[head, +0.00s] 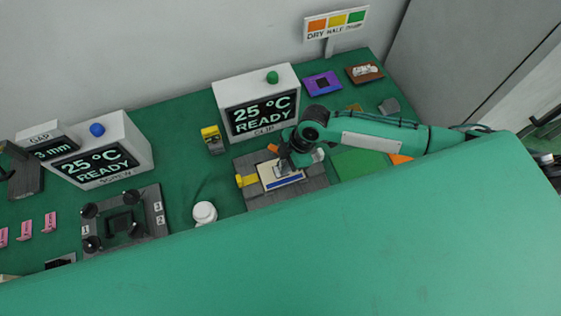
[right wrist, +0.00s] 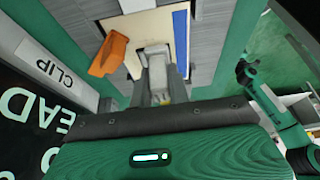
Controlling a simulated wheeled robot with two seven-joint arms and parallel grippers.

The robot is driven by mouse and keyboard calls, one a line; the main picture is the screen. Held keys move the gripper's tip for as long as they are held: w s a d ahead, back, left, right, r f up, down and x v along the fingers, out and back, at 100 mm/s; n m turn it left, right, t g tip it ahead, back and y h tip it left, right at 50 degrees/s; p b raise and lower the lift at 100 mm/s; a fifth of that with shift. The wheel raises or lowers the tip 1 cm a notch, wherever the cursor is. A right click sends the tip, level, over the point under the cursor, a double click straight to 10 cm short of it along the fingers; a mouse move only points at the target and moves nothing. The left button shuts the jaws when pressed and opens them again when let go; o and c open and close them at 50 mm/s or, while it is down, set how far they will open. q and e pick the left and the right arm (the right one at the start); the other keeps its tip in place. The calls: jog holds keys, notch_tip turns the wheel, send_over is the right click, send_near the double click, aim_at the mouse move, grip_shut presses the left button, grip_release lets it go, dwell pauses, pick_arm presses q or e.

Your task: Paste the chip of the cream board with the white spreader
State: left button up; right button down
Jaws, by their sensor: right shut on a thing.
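The cream board (head: 268,183) lies in a grey fixture (head: 312,186) in front of the CLIP station, with a blue strip (head: 284,183) along its near side. It also shows in the right wrist view (right wrist: 130,31). My right gripper (head: 290,155) is low over the board, shut on a pale tool that I take for the white spreader (right wrist: 154,54). The spreader's far end is over the middle of the board; whether it touches is not clear. The chip is hidden beneath the tool.
An orange lever (right wrist: 109,52) stands beside the board, and a yellow block (head: 246,180) at the fixture's left. The CLIP station (head: 258,100) reads 25 °C READY. A white jar (head: 204,212), a second fixture (head: 124,222) and a purple board (head: 322,85) stand around.

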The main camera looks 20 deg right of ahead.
jog(key=shift+a, duration=0.15)
jog(key=shift+a, duration=0.95)
jog(key=shift+d, duration=0.1)
jog(key=shift+w+d+f+p, duration=0.15)
jog(key=shift+d+p, duration=0.15)
jog(key=shift+d, duration=0.15)
notch_tip(320, 180, up, 9)
jog(key=p, duration=0.8)
